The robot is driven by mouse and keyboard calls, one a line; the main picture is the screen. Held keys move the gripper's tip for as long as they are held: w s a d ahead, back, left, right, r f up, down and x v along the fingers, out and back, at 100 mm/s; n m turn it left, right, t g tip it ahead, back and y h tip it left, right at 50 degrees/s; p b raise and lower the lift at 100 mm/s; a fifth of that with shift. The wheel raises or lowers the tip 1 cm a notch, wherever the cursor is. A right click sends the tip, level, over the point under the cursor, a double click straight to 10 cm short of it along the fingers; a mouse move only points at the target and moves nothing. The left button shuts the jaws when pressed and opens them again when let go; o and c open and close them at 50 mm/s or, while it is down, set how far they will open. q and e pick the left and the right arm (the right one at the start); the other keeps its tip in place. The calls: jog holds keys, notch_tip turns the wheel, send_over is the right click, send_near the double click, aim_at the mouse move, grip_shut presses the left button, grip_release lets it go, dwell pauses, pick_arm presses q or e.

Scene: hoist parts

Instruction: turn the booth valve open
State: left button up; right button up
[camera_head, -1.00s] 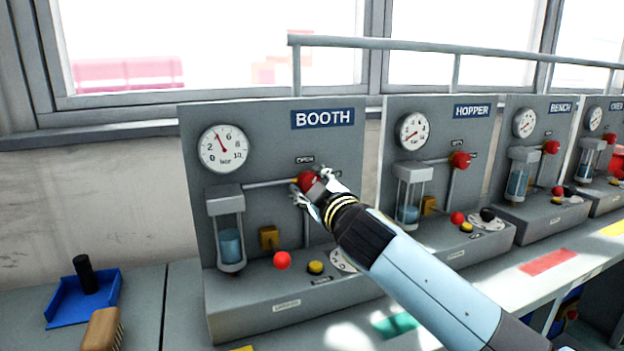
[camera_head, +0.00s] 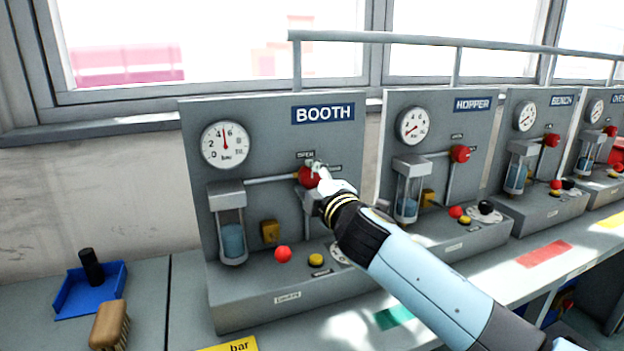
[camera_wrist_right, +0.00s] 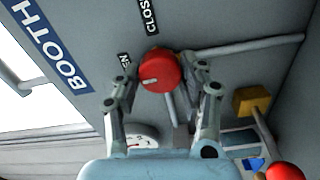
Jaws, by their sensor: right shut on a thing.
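The red booth valve knob (camera_head: 306,176) sits on the grey panel under the BOOTH sign (camera_head: 323,112). My right gripper (camera_head: 317,179) is at the knob and partly covers it. In the right wrist view its two fingers lie on either side of the knob (camera_wrist_right: 160,68), shut on it. A white mark on the knob points roughly left there, toward the side of the partly hidden OPEN label (camera_wrist_right: 124,58). The CLOSE label (camera_wrist_right: 148,16) is above the knob. The booth gauge (camera_head: 225,145) has its needle almost straight up. My left gripper is not in view.
A red ball-topped control (camera_head: 283,254) and a yellow button (camera_head: 316,260) are below the valve. The HOPPER panel (camera_head: 395,110) stands close on the right. A rail (camera_head: 420,44) runs above. A blue tray (camera_head: 72,301) and a brush (camera_head: 109,322) lie at left.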

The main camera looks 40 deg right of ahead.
dwell(0.3)
jog(key=o, duration=1.2)
jog(key=v, duration=1.2)
jog(key=shift+a, duration=0.1)
